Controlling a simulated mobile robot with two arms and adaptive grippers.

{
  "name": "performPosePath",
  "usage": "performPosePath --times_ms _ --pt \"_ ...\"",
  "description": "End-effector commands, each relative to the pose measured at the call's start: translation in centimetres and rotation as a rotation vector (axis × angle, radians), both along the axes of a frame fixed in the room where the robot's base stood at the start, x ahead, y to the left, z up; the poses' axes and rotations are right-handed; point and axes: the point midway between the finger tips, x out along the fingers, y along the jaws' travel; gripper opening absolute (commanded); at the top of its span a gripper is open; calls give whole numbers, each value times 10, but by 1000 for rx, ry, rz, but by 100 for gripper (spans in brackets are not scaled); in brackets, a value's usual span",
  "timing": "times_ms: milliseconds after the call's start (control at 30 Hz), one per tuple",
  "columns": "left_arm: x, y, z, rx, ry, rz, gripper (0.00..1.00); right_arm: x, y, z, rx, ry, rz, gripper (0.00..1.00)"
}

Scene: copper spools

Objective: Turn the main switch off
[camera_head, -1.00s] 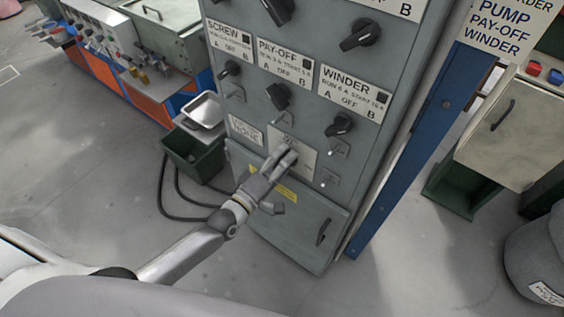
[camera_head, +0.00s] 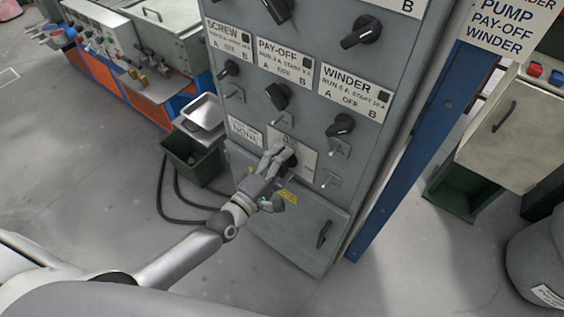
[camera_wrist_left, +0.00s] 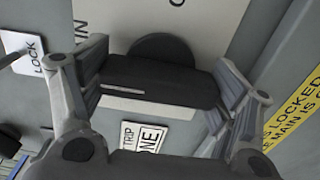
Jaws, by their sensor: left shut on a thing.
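The main switch is a black rotary knob with a bar handle, seen in the left wrist view (camera_wrist_left: 160,84) and partly in the head view (camera_head: 292,160). It sits on a pale plate (camera_head: 306,158) low on the grey cabinet (camera_head: 235,112). My left gripper (camera_wrist_left: 162,90) is shut on the handle, one finger at each end of the bar. In the head view my left gripper (camera_head: 276,158) covers much of the knob and its lettering, so I cannot read the setting there. My right gripper is not in view.
Other black knobs, such as the winder knob (camera_head: 341,125), and small toggles sit close around the plate. A yellow label (camera_head: 287,196) and a cabinet door (camera_head: 300,228) lie below. A green bin (camera_head: 190,160) and black cables (camera_head: 162,195) are left of the cabinet.

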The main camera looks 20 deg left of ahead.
Motion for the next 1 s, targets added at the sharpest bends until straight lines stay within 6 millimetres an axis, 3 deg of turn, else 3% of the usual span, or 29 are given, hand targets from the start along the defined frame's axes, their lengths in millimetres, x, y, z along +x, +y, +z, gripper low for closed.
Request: performPosePath --times_ms 67,100,200,667,1000 --pt "0 0 -1 -7 5 0 58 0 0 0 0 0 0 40" --pt "0 0 -1 -7 5 0 86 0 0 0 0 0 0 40" --pt "0 0 -1 -6 4 0 99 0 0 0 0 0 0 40" --pt "-5 2 -1 -1 3 0 100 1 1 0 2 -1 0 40" --pt "-62 23 -2 0 6 -1 100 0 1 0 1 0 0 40"
